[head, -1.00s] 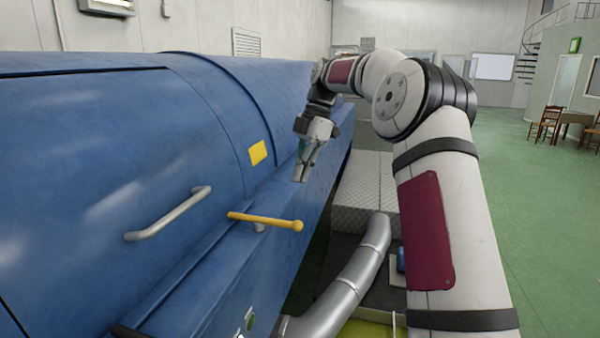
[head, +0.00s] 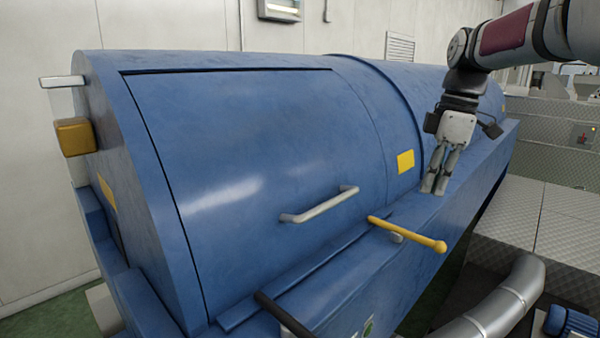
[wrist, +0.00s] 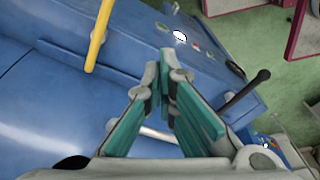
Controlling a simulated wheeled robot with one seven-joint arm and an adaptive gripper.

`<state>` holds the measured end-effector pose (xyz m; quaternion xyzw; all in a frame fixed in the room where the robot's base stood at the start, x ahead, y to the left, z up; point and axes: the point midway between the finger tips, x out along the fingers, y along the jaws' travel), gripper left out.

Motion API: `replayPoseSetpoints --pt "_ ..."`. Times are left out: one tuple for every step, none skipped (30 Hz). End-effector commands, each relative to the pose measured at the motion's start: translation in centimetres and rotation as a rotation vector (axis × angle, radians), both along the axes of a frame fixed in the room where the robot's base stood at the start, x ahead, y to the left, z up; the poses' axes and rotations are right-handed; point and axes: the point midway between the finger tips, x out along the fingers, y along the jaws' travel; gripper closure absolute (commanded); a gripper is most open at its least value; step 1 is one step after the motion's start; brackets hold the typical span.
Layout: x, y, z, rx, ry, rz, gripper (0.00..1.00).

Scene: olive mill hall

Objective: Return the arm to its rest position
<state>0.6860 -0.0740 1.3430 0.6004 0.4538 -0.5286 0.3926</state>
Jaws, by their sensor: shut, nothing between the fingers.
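My gripper (head: 436,184) is shut and empty, its fingers pointing down in front of the big blue machine's (head: 250,150) curved side. In the head view it appears just right of the yellow label and above the yellow lever (head: 408,233). In the wrist view my gripper (wrist: 165,75) shows closed green-padded fingers with blue machine surface behind them. The yellow lever also shows in the wrist view (wrist: 99,35), at the upper left, apart from the fingers. My arm reaches in from the upper right of the head view.
The machine's cover has a grey bar handle (head: 320,204), and a black-tipped lever (head: 282,315) sits lower down. A silver pipe (head: 495,305) curves up at the lower right, near a blue motor (head: 572,325). Metal plate steps (head: 570,215) lie at the right.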

Motion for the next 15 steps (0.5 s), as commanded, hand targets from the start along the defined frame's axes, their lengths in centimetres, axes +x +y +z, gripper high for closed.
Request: replayPoseSetpoints --pt "-1.5 1.2 0.7 -0.029 -0.013 -0.058 1.0" --pt "-2.4 1.8 0.9 -0.042 -0.019 -0.098 1.0" --pt "-3.4 2.4 1.2 -0.057 -0.03 -0.152 1.0" --pt "-4.3 2.9 1.4 -0.068 -0.041 -0.193 1.0" --pt "-5.2 3.3 1.5 -0.076 -0.051 -0.234 1.0" --pt "-6.3 3.9 1.7 -0.085 -0.066 -0.29 1.0" --pt "-7.2 4.2 1.8 -0.09 -0.079 -0.331 1.0" --pt "-8.1 4.6 1.8 -0.094 -0.091 -0.374 1.0" --pt "-9.4 5.0 1.9 -0.096 -0.109 -0.43 1.0" --pt "-10.3 5.3 1.8 -0.096 -0.12 -0.471 1.0" --pt "-11.2 5.5 1.8 -0.095 -0.135 -0.513 1.0" --pt "-12.5 5.8 1.7 -0.09 -0.155 -0.569 1.0" --pt "-13.5 6.0 1.6 -0.084 -0.167 -0.612 1.0" --pt "-14.4 6.2 1.4 -0.077 -0.182 -0.652 1.0" --pt "-15.7 6.4 1.2 -0.066 -0.2 -0.709 1.0"
